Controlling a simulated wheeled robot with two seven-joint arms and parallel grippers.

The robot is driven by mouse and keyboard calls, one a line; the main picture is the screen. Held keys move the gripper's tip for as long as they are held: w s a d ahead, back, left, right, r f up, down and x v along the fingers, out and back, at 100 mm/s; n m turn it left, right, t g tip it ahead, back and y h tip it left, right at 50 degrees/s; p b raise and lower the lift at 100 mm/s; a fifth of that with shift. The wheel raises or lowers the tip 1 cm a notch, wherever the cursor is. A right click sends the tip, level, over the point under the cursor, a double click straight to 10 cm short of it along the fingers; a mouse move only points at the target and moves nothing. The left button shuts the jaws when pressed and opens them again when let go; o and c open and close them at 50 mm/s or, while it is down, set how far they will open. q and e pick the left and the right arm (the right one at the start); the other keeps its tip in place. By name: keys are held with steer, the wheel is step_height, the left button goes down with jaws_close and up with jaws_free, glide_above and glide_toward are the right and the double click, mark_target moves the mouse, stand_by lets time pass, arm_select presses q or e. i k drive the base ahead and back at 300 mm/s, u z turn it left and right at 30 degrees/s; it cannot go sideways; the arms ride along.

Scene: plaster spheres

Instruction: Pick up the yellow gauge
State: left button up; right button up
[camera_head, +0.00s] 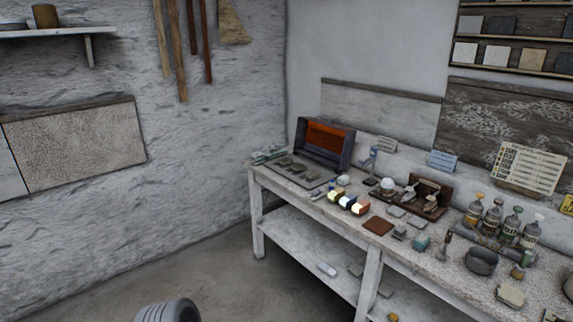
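On the workbench (404,218) to the right, a row of three small blocks lies near the front edge. The leftmost block (335,195) shows yellow, the middle block (347,202) has a pale face with dark sides, and the right block (360,208) has a pale face with reddish sides. The leftmost may be the yellow gauge, but they are too small to tell for sure. Neither of my grippers is in view.
An open case with an orange panel (326,136) stands at the bench's back left. Several bottles (493,217) and a dark bowl (481,260) stand to the right. A brown square plate (378,226) lies right of the blocks.

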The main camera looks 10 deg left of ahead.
mark_target(334, 196)
steer(key=u, duration=0.55)
steer(key=i, duration=1)
steer(key=u, duration=0.3)
steer(key=i, duration=1.6)
steer(key=z, duration=0.85)
